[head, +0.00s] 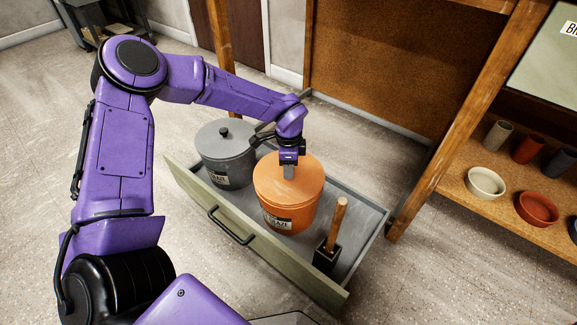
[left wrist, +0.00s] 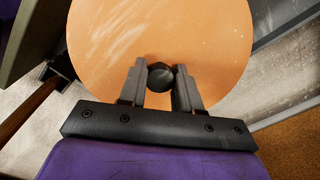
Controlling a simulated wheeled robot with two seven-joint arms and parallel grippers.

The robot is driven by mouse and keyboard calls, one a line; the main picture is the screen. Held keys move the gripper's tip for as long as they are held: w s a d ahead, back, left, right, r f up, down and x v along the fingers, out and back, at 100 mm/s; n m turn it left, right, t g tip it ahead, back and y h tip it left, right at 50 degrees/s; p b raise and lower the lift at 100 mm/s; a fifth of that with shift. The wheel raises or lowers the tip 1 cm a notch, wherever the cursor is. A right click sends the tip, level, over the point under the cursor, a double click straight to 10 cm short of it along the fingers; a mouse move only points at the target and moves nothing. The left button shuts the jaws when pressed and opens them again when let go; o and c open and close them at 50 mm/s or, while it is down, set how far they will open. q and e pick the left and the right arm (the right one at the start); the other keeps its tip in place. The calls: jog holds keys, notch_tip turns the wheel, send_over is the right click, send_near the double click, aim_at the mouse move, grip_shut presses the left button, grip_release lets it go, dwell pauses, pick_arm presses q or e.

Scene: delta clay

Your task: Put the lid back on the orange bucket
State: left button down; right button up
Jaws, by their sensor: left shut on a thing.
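The orange bucket (head: 290,212) stands upright in an open drawer, with a label on its front. An orange lid (head: 302,180) covers its top, and no gap between lid and rim shows from here. My left gripper (head: 289,172) points down at the middle of the lid. In the left wrist view the fingers (left wrist: 160,80) are shut on the lid's dark round knob (left wrist: 160,75), and the orange lid (left wrist: 150,30) fills the area beyond them. The knob is hidden in the head view. My right gripper is not in view.
A grey lidded bucket (head: 228,168) stands left of the orange one in the drawer (head: 358,222). A dark holder (head: 327,257) with a wooden handle (head: 337,222) stands at the right. A wooden post (head: 455,120) rises beside it. Shelves at right hold bowls (head: 485,184) and cups.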

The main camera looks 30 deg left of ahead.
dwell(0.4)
pick_arm(q)
jog(key=shift+c, duration=1.1)
grip_release()
jog(key=shift+r+p, duration=2.7)
jog(key=shift+r, duration=0.8)
grip_shut()
jog(key=shift+f, duration=0.1)
jog(key=shift+f+b, duration=2.1)
jog(key=shift+f, duration=0.55)
